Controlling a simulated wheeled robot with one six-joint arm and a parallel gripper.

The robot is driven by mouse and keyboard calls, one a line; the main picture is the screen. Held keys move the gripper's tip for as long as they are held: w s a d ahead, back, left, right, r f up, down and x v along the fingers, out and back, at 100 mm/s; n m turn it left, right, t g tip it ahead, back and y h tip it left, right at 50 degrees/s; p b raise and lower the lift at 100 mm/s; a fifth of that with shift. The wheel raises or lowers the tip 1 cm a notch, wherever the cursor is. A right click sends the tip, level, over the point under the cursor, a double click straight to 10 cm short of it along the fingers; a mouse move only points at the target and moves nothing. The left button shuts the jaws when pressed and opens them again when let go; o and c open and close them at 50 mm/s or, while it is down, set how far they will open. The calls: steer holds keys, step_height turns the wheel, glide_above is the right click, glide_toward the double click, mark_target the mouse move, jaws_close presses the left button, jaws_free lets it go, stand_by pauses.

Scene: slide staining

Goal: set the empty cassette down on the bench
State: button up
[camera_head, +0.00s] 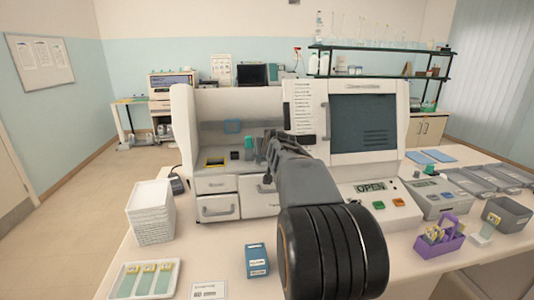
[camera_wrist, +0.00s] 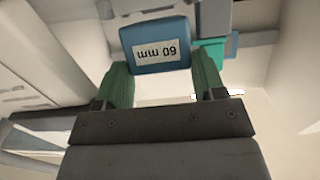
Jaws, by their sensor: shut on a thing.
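A blue cassette (camera_wrist: 150,31) with a white label reading "60 mm" upside down sits between the two green fingers of my gripper (camera_wrist: 163,72) in the wrist view. The gripper is shut on it. I cannot see inside the cassette. In the head view my arm reaches toward the open left part of the white machine (camera_head: 253,190), and the held cassette is hidden or too small to make out. The bench (camera_head: 205,262) is in front of the machine. A similar blue box (camera_head: 257,262) with a label stands on it, apart from my gripper.
A stack of white trays (camera_head: 152,215) and a white slide tray (camera_head: 121,283) stand at the left. A white card (camera_head: 208,290) lies near the blue box. A purple rack (camera_head: 440,243) and grey bin (camera_head: 507,215) stand right. Some bench left of the blue box is clear.

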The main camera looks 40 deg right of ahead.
step_height(320, 180, down, 2)
steer(key=o, duration=1)
steer(key=shift+o, duration=0.2)
